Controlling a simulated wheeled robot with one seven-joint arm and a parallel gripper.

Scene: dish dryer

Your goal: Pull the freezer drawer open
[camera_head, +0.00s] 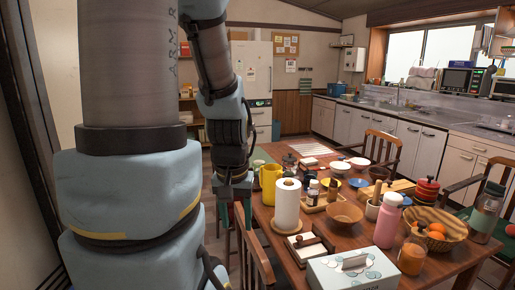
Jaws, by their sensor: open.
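The white refrigerator (256,72) stands against the back wall, partly hidden behind my arm. Its lower front has drawer panels (263,116) below a dark horizontal line at about mid-height. They look closed, and I cannot tell for certain which one is the freezer drawer. My gripper (236,194) hangs low at the end of my arm, beside the left edge of the dining table. It is well in front of the refrigerator and apart from it. It is open, and I see nothing held in it; its fingers are small and dark here.
The dining table (288,262) fills the lower right, crowded with a paper towel roll (287,205), a yellow mug (270,184), a pink bottle (388,220) and bowls. Wooden chairs surround it. Kitchen cabinets (409,142) line the right wall. Some floor shows left of the table.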

